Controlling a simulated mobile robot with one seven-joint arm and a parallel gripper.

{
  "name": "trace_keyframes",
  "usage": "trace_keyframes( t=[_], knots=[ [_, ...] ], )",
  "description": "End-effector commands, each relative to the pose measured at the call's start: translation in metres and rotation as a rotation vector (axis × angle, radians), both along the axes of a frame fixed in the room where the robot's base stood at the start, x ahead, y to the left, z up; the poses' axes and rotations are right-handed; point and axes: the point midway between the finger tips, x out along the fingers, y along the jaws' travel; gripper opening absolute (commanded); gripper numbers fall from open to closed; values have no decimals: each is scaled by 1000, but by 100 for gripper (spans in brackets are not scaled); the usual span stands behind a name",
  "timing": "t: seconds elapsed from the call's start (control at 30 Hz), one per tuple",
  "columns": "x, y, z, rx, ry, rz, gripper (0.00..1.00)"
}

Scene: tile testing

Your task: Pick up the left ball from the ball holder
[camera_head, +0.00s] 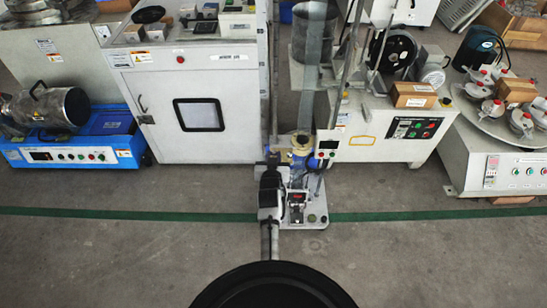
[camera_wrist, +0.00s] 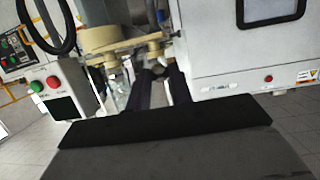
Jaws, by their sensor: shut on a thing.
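In the wrist view, my gripper (camera_wrist: 157,74) reaches forward with two dark fingers. Its fingertips are shut on a small, dull round ball (camera_wrist: 158,70), which shows only in part between them. A tan, plate-like holder (camera_wrist: 122,46) with stubby round parts is just above and to the left of the fingertips. I cannot tell whether the ball still touches it. In the head view, my arm covers the fingertips and the ball. The yellowish top of the holder (camera_head: 300,142) shows just right of my arm's end, on the small test machine.
The small machine's base (camera_head: 317,219) stands on the floor by a green line. A white cabinet (camera_head: 193,110) is close on the left; it shows at right in the wrist view. A control box with red and green buttons (camera_wrist: 55,90) is left of my fingers. The front floor is clear.

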Motion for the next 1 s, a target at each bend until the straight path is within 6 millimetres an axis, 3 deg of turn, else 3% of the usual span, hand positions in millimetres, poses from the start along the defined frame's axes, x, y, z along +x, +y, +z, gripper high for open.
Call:
trace_keyframes(
  t=[0.57,1.0],
  knots=[
    [-1,0,26,0,0,0,9],
    [-33,2,37,1,1,0,9]
  ],
)
